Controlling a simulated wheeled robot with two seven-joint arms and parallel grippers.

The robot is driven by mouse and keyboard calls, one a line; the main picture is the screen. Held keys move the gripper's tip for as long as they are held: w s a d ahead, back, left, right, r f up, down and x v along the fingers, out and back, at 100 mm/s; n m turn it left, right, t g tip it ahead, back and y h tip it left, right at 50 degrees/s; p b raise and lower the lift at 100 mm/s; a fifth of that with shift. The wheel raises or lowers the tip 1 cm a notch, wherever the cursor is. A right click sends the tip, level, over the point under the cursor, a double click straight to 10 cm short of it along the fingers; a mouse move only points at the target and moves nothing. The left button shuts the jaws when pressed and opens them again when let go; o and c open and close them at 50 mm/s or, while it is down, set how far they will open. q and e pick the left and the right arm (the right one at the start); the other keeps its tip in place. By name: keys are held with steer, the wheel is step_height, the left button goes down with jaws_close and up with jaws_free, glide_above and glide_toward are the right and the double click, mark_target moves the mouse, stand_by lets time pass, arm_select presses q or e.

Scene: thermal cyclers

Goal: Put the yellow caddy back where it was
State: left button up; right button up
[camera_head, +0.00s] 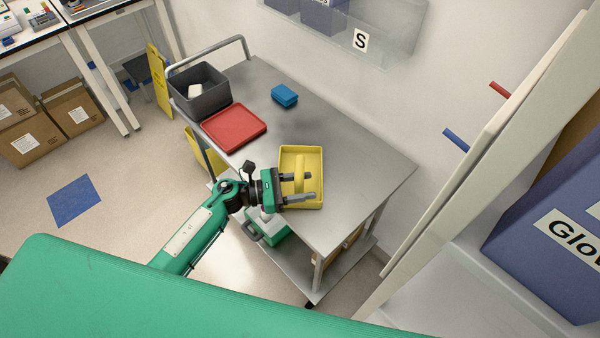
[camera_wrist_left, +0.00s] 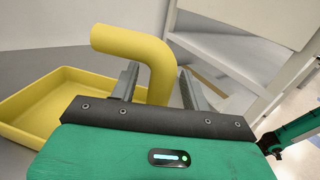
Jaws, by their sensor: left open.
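The yellow caddy (camera_head: 287,161) sits on the grey metal cart top (camera_head: 340,165), near its front edge, with its handle rising from the middle. My left gripper (camera_head: 312,187) is open at the caddy's near end, its fingers reaching over the tray by the handle. In the left wrist view the caddy's tray (camera_wrist_left: 28,108) lies to the left. There the bent yellow handle (camera_wrist_left: 150,58) rises between the two open fingers (camera_wrist_left: 160,88). I cannot tell whether the fingers touch it. My right gripper is not in view.
A red tray (camera_head: 234,127), a dark grey bin (camera_head: 203,100) and a blue box (camera_head: 285,96) stand farther back on the cart. The cart's right part is bare. A white shelf frame with a blue-grey glove box (camera_head: 555,235) stands at the right.

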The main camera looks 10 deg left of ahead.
arm_select(q)
steer(key=shift+w+d, duration=0.25)
steer(key=shift+d, duration=0.3)
jaws_close()
steer(key=shift+r, duration=0.1)
